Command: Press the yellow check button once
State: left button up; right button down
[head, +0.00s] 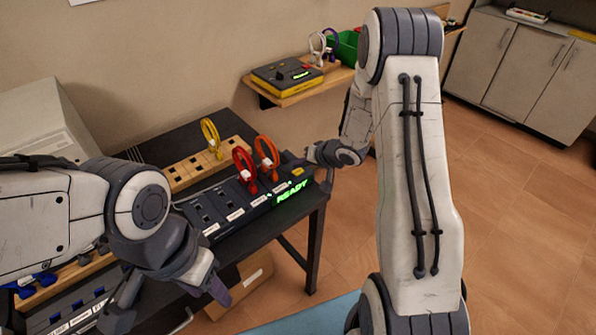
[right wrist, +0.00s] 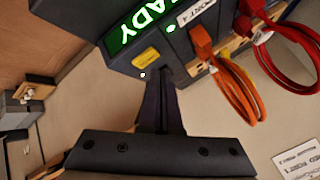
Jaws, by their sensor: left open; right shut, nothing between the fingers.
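The yellow check button (right wrist: 146,57) is on the dark panel's end, beside the lit green READY display; a small yellow patch there also shows in the head view (head: 298,171). My right gripper (right wrist: 160,78) is shut and empty, its fingertips just below the button in the right wrist view. I cannot tell whether they touch the panel. In the head view my right gripper (head: 308,154) is at the panel's right end, partly blocked by its own wrist. My left gripper (head: 170,296) is open and empty at the lower left, above the table's front edge.
The dark panel (head: 212,229) has several ports, with red (head: 243,165) and orange (head: 267,155) cable loops plugged in near the button. A wooden rack (head: 182,176) with a yellow loop stands behind. A shelf (head: 312,86) holds a yellow-black device. Open floor lies right of the table.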

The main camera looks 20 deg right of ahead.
aim_at(300, 174)
jog(key=shift+f, duration=0.1)
jog(key=shift+f, duration=0.3)
jog(key=shift+f, duration=0.45)
dwell(0.6)
jog(key=shift+r, duration=0.1)
jog(key=shift+r+p, duration=0.8)
jog(key=shift+p, duration=0.2)
notch_tip(300, 174, up, 5)
jog(key=p, duration=0.5)
jog(key=shift+p, duration=0.4)
